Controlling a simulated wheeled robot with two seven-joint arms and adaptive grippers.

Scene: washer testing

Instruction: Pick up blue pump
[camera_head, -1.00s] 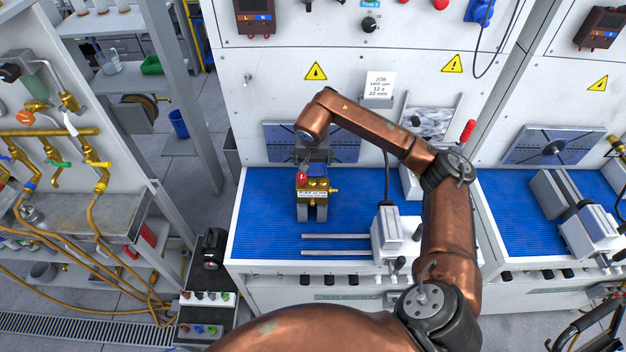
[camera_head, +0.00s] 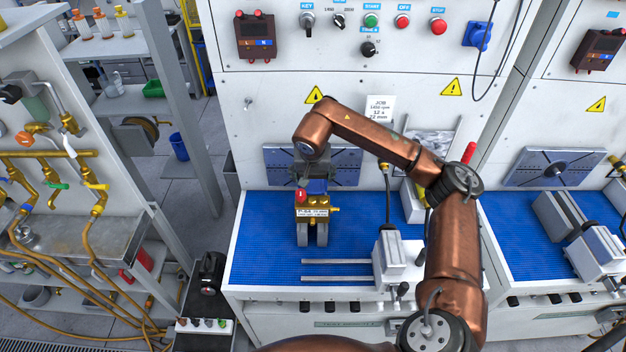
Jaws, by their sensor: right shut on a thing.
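The blue pump (camera_head: 316,199) is below my right wrist, over the blue mat of the middle bench. It shows a blue upper part, a brass body with a white label, a red knob at its left and two grey leg-like parts below. My right gripper (camera_head: 318,180) reaches down from above and is shut on the pump, partly hiding its top. The fingertips are hard to make out. I cannot tell how large the gap under the pump is. My left gripper is not in view.
Two metal rods (camera_head: 336,270) and a grey vise-like block (camera_head: 398,258) stand to the front right of the pump. A grey slotted plate (camera_head: 285,166) is on the panel behind. The blue mat (camera_head: 262,238) is clear to the left.

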